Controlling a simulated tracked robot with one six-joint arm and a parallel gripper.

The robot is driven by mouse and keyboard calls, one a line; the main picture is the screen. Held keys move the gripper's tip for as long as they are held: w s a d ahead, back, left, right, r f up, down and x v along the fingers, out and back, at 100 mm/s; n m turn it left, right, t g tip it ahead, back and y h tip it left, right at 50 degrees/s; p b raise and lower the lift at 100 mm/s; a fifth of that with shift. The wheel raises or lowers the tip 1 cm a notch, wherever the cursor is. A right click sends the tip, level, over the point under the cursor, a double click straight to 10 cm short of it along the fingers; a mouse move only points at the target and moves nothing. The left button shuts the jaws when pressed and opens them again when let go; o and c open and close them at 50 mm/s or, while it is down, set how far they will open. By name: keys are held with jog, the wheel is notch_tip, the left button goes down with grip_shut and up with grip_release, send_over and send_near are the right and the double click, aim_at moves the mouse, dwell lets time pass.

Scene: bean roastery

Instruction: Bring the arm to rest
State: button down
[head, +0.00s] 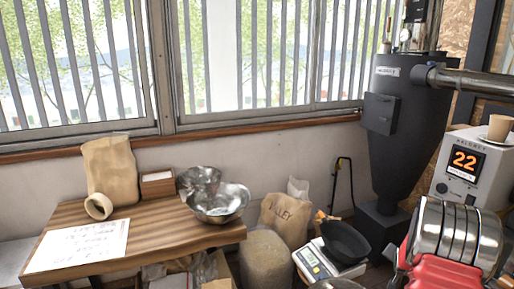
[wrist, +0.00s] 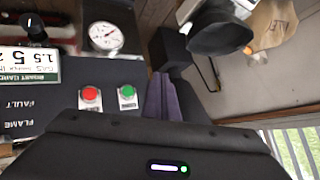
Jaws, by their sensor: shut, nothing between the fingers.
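My gripper (wrist: 161,97) shows in the wrist view, its two dark purplish fingers shut together with nothing between them. The fingertips point up in the picture, beside a dark control panel (wrist: 100,75) with a red button (wrist: 91,94) and a green button (wrist: 127,92). I cannot tell how far the fingers are from the panel; no contact shows. My gripper cannot be made out in the head view.
In the head view a wooden table (head: 165,225) at left bears a paper bag (head: 110,167) and steel bowls (head: 217,202). A scale with a black pan (head: 345,242), a sack (head: 285,219) and a dark cyclone (head: 398,145) stand right of it. A gauge (wrist: 105,36) shows in the wrist view.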

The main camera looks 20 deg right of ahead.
jog(key=s+a+r+n+y, duration=0.2)
jog(key=s+a+r+n, duration=0.2)
jog(key=a, duration=1.4)
jog(key=s+a+r+n+y, duration=0.2)
jog(key=s+a+r+n, duration=0.3)
jog(key=s+a+r, duration=0.6)
jog(key=s+a+r+n+g+y, duration=0.1)
jog(key=s+a+r+n+y, duration=0.2)
jog(key=a, duration=2.3)
jog(key=s+r+n, duration=0.2)
jog(key=s+r, duration=0.2)
jog(key=r, duration=0.1)
jog(key=shift+s+a+r, duration=0.15)
jog(key=shift+a+r, duration=0.05)
jog(key=shift+a, duration=0.2)
